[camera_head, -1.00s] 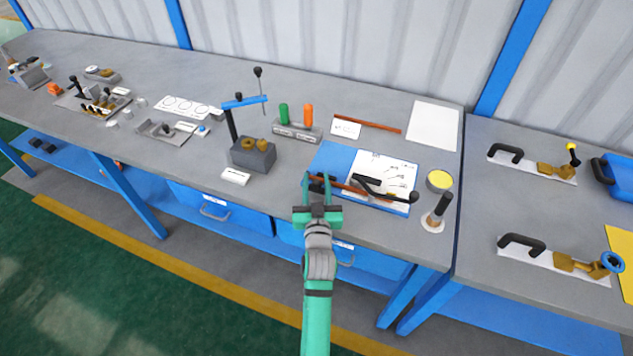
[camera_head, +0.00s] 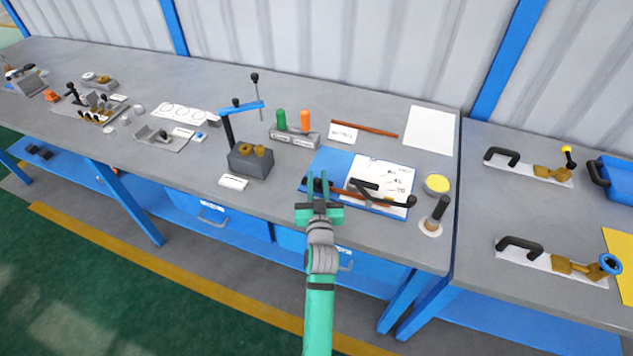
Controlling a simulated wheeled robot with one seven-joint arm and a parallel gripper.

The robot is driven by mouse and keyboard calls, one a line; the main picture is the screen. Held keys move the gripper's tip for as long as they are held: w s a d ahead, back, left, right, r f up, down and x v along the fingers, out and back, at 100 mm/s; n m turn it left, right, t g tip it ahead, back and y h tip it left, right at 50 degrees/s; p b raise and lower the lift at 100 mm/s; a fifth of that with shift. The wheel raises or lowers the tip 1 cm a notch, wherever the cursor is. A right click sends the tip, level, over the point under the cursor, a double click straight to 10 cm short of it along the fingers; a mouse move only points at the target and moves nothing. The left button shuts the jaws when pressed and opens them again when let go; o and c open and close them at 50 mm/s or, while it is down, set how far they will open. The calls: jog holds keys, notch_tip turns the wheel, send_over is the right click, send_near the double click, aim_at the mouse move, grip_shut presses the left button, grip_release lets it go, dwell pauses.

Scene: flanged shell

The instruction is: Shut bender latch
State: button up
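A bender (camera_head: 372,196) with black handles lies along the front edge of an open booklet on a blue board (camera_head: 328,162). A reddish-brown tube (camera_head: 346,192) runs through its left part. One black handle ends in a round knob (camera_head: 411,201) at the right. My gripper (camera_head: 318,182) is at the left end of the bender and tube, its fingers pointing away from me.
A black-handled post on a white disc (camera_head: 432,226) and a yellow-topped round tin (camera_head: 437,184) stand right of the bender. A grey block with a blue-armed lever (camera_head: 250,161) stands to the left. The bench front between block and gripper is mostly clear.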

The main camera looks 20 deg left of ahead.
jog(key=shift+o, duration=1.1)
jog(key=v, duration=1)
jog(key=shift+s+d, duration=0.15)
jog(key=shift+s, duration=0.25)
